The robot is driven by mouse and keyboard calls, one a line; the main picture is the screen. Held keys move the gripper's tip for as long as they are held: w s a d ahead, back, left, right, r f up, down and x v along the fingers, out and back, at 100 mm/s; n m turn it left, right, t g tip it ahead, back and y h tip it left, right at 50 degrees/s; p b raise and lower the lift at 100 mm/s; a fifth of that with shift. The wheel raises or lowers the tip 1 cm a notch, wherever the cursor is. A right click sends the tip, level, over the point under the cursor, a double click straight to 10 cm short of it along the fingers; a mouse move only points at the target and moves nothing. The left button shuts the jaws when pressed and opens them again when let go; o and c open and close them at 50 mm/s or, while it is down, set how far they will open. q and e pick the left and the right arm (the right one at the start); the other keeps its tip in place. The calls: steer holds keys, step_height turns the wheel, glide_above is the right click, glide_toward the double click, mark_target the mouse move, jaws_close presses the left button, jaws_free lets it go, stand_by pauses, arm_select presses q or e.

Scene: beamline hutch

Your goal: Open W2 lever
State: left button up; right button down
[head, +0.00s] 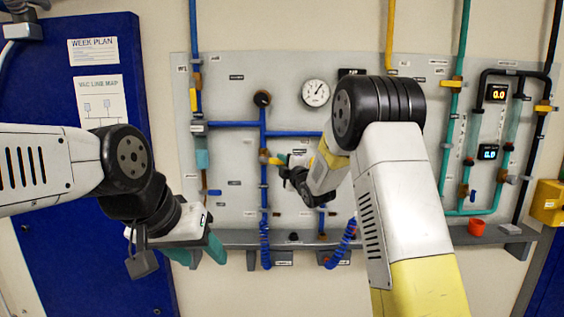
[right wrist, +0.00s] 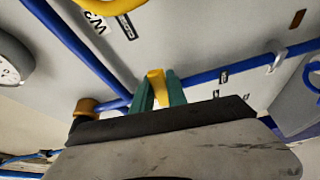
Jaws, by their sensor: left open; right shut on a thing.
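A yellow lever (right wrist: 156,86) stands between the two teal fingers of my right gripper (right wrist: 158,92) in the right wrist view, and the gripper is shut on it. In the head view my right gripper (head: 283,159) reaches to the yellow-ended valve (head: 266,157) on the vertical blue pipe, left of my right forearm. I cannot read a W2 label at this lever. My left gripper (head: 197,251), with teal fingers, is open and empty at the lower left, apart from the panel's valves.
The grey panel (head: 226,92) carries blue pipes (head: 232,124), a round gauge (head: 315,93) and teal pipes at the right. My right arm hides part of the panel. A blue board (head: 105,65) stands at left.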

steer(key=a+f+m+t+h, duration=0.2)
steer(key=a+f+m+h, duration=0.1)
steer(key=m, duration=0.7)
steer(key=a+f+m+t+h, duration=0.3)
steer(key=m+h, duration=0.1)
steer(key=m, duration=0.7)
steer(key=shift+a, duration=0.35)
steer(key=c, duration=1.3)
jaws_free()
steer(key=v, duration=0.8)
steer(key=shift+w+a, duration=0.1)
